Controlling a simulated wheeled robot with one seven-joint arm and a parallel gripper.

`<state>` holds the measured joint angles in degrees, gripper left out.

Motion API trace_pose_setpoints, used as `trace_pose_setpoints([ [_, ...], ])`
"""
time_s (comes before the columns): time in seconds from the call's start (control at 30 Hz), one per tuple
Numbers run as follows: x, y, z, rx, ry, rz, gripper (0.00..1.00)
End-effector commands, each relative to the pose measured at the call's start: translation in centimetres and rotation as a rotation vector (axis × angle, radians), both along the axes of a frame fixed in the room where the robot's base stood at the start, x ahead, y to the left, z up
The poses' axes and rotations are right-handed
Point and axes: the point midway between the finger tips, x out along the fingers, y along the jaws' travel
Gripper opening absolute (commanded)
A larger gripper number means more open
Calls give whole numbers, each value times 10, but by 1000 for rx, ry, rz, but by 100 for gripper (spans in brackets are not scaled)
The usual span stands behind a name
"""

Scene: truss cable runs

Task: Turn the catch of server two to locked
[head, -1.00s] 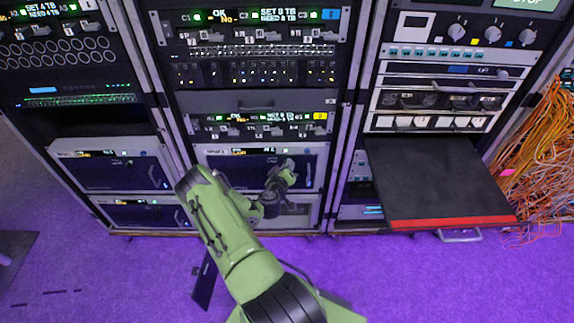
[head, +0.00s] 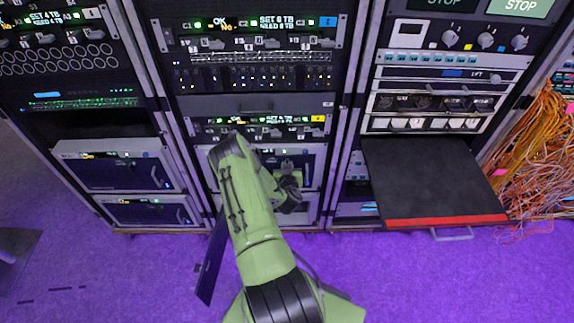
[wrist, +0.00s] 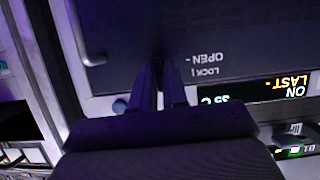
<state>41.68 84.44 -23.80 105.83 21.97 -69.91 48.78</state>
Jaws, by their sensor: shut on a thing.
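A dark server front with a pale frame shows low in the middle rack in the head view (head: 305,172), largely behind my arm. Its name is not readable. In the wrist view the server's dark panel (wrist: 225,25) appears upside down, with printed OPEN and LOCK marks (wrist: 207,64). My gripper (wrist: 162,68) is at this panel, just beside the marks. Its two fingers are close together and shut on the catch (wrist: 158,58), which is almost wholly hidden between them. The catch's angle cannot be told. In the head view my gripper is small and dark.
A lit display (wrist: 275,90) and a curved handle (wrist: 90,45) are near the fingers. Similar servers (head: 120,172) stand in the left rack. A black shelf with a red edge (head: 435,185) sticks out at right, beside loose orange cables (head: 540,150).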

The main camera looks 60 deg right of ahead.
Motion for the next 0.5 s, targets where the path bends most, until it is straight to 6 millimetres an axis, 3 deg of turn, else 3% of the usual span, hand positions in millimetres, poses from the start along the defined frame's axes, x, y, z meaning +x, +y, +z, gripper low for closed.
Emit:
trace_pose_setpoints([
  [0.5,-1,0,-1,19,-32,-1,0],
])
